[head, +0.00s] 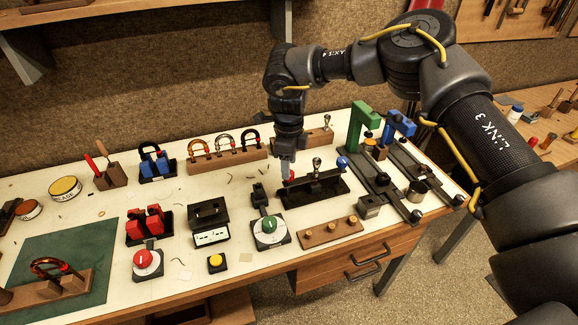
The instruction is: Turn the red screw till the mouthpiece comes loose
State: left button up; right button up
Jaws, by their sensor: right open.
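A long black fixture (318,192) lies on the white bench top, right of centre. A small red part (293,175), which looks like the red screw, shows at its left end. A silver mouthpiece (317,164) stands up from its middle, and a blue knob (342,162) is at its right end. My right gripper (287,178) points straight down at the red part, open. Its fingers partly hide the red part, and I cannot tell whether they touch it. My left gripper is not in view.
Close by are a green-knob box (268,230), a wooden peg block (331,232), green (361,118) and blue (398,125) clamps, and a wooden block (317,137) with another silver piece. A red-knob box (147,264) and a green mat (65,258) are at left.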

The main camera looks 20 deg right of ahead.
jog(key=shift+s+f, duration=0.1)
jog(key=shift+f, duration=0.75)
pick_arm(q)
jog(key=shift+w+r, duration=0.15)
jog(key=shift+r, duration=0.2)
pick_arm(e)
jog(key=shift+f, duration=0.4)
jog(key=shift+c, duration=0.4)
jog(key=c, duration=0.9)
